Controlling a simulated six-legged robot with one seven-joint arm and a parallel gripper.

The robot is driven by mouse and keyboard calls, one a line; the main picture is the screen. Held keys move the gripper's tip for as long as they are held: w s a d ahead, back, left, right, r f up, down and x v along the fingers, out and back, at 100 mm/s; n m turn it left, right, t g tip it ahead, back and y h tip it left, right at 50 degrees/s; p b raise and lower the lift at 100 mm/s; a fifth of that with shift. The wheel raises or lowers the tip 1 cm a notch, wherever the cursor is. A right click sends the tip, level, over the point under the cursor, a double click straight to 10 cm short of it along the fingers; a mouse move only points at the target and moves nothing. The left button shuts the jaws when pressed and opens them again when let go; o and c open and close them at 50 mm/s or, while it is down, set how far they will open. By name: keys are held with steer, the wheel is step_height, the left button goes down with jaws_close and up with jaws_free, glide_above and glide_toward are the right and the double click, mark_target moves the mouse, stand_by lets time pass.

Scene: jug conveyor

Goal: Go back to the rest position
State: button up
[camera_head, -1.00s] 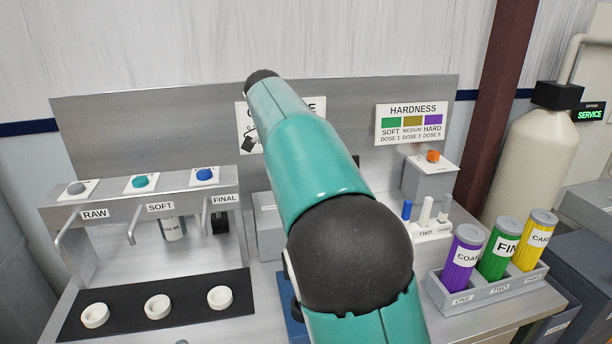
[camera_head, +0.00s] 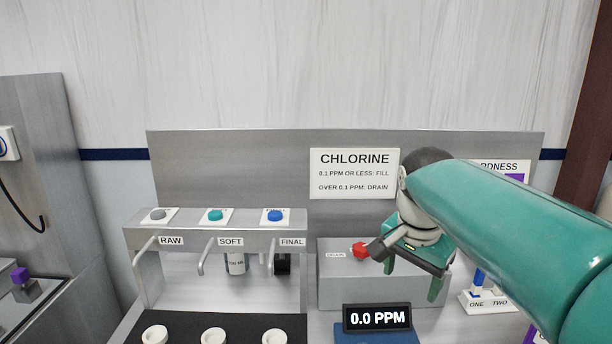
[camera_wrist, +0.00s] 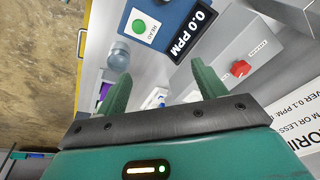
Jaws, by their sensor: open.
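My gripper (camera_head: 412,275) is at the right of the head view, in front of the grey box with the red drain knob (camera_head: 360,250). In the wrist view its two green fingers (camera_wrist: 160,95) stand apart with nothing held between them. The blue meter (camera_wrist: 172,27) lies past the fingers, its display (camera_head: 377,318) reading 0.0 PPM. A clear container (camera_wrist: 119,55) is beside the meter in the wrist view. The red knob also shows in the wrist view (camera_wrist: 241,68), to the right of the fingers and apart from them.
The tap stand (camera_head: 215,240) with RAW, SOFT and FINAL taps is on the left, several white rings (camera_head: 214,336) on the black mat before it. A chlorine sign (camera_head: 354,173) is on the back panel. My arm hides much of the hardness sign (camera_head: 508,168).

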steer(key=s+a+f+n+t, duration=0.1)
steer(key=s+f+n, duration=0.3)
steer(key=s, duration=0.3)
steer(key=s+a+f+n+t+y, duration=0.1)
steer(key=s+f+n+t, duration=0.1)
steer(key=s+f+n, duration=0.3)
steer(key=s, duration=0.3)
steer(key=shift+s+a, duration=0.3)
steer(key=shift+a, duration=0.05)
steer(key=shift+f, duration=0.1)
